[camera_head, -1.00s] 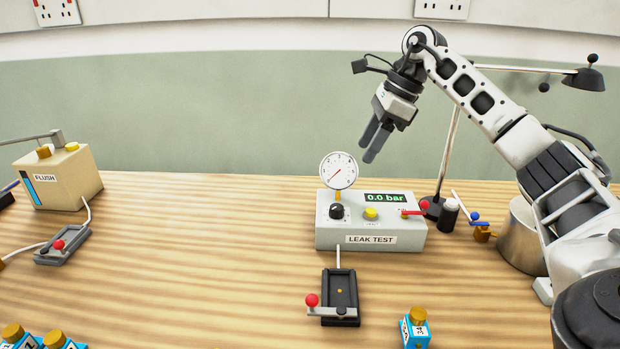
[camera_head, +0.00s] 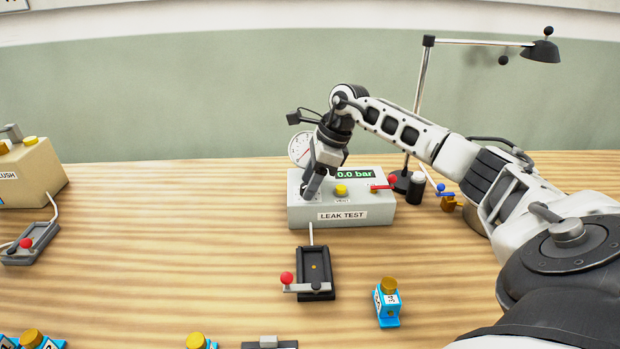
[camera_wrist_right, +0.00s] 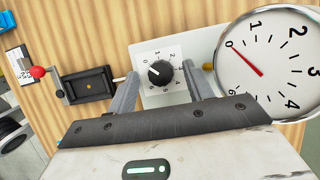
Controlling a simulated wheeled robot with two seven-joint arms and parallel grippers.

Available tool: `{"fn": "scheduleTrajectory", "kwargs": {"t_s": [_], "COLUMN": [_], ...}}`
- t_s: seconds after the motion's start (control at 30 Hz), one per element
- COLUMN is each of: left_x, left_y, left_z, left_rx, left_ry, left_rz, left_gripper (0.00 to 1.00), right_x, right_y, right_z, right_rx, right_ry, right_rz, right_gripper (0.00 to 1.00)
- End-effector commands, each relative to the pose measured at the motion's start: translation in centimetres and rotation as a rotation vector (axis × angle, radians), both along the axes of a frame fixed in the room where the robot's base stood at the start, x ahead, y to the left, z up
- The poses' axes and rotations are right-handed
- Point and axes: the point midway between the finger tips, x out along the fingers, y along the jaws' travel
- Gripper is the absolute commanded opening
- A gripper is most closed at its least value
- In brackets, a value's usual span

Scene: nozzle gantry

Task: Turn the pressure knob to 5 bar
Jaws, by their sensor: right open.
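The pressure knob (camera_wrist_right: 160,72) is black on a white dial plate with a printed scale; its white mark points roughly to the upper left in the wrist view. My right gripper (camera_head: 308,192) is open at the knob, one finger on each side of it in the wrist view, with gaps visible. In the head view the gripper hides the knob. The LEAK TEST box (camera_head: 342,215) has a green display (camera_head: 355,174) reading 0.0 bar. The gauge (camera_wrist_right: 270,65) has its red needle at 0; the gripper partly covers it in the head view (camera_head: 299,147). My left gripper is out of view.
A yellow button (camera_head: 341,190) and a red lever (camera_head: 383,186) sit right of the knob. A black tray fixture (camera_head: 316,270) with a red-ball lever is in front. A lamp (camera_head: 540,51) stands behind.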

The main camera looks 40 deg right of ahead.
Motion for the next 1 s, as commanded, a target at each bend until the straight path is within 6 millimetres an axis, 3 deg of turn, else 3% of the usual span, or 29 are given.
{"fn": "scheduleTrajectory", "kwargs": {"t_s": [0.33,0.5,1.0], "left_x": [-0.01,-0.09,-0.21], "left_y": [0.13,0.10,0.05], "left_z": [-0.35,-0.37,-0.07], "left_rx": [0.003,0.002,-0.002], "left_ry": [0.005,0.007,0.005], "left_rz": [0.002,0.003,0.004], "left_gripper": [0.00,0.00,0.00], "right_x": [0.09,0.09,-0.03], "right_y": [0.07,0.07,0.07], "right_z": [-0.32,-0.30,-0.30], "right_rx": [-0.001,-0.001,-0.002], "right_ry": [-0.001,-0.001,0.000], "right_rz": [0.000,0.000,-0.112], "right_gripper": [0.48,0.07,0.07]}}
